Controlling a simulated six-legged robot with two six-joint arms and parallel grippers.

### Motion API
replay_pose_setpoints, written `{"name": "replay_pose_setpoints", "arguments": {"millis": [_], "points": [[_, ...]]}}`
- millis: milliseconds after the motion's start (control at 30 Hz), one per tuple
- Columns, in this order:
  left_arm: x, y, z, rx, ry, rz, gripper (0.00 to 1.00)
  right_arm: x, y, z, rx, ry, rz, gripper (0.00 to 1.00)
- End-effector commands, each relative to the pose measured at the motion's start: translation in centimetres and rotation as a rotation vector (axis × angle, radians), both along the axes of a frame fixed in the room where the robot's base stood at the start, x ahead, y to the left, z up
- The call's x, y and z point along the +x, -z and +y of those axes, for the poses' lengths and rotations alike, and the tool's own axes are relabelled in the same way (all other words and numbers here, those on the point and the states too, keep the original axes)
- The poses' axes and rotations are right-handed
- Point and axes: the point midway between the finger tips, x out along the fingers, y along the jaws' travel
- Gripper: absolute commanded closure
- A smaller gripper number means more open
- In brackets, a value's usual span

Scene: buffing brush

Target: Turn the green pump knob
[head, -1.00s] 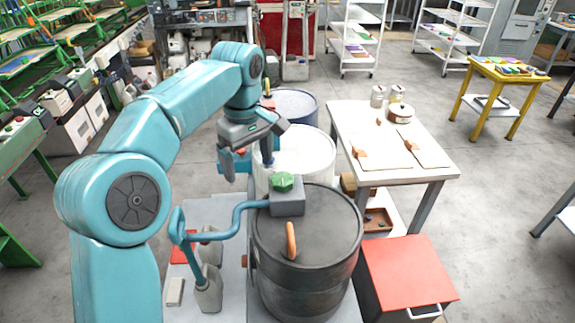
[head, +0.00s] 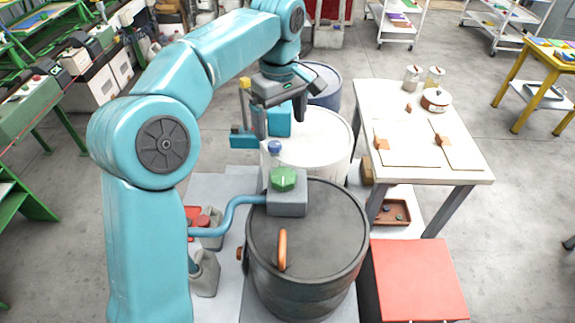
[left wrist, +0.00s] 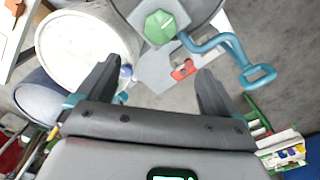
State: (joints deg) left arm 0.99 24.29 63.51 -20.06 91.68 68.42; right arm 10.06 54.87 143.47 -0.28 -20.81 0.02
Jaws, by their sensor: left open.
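The green pump knob (head: 284,180) is a faceted cap on a grey block (head: 288,202) on top of the dark drum (head: 330,225). A blue pipe (head: 228,212) runs left from the block. My left gripper (head: 277,118) is open and empty, above and behind the knob, over the white drum. In the left wrist view the knob (left wrist: 160,27) is at the top middle, beyond the open fingers (left wrist: 158,75) and apart from them. The block and pipe also show there. My right gripper is out of view.
A white drum (head: 325,140) with a blue-topped part (head: 275,147) stands behind the dark drum. An orange handle (head: 282,250) stands on the dark lid. A white table (head: 410,165) is at right, a red-topped cabinet (head: 418,280) at front right.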

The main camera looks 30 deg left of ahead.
Motion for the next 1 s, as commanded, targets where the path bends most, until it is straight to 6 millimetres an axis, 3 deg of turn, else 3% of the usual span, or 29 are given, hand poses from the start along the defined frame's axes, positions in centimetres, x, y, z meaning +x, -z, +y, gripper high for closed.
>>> {"name": "replay_pose_setpoints", "arguments": {"millis": [167, 267, 700, 1000], "points": [[-0.4, 0.5, -0.1, 0.000, 0.001, 0.002, 0.06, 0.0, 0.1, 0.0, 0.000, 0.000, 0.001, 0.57], [-0.5, 1.8, -0.1, -0.001, 0.001, 0.004, 0.06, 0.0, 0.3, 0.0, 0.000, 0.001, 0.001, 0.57], [-0.5, 11.8, -0.3, -0.001, 0.001, 0.007, 0.06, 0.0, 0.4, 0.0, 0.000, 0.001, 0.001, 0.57], [-0.2, 15.9, -0.3, 0.000, 0.000, 0.002, 0.06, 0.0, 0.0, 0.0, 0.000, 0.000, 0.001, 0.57]]}}
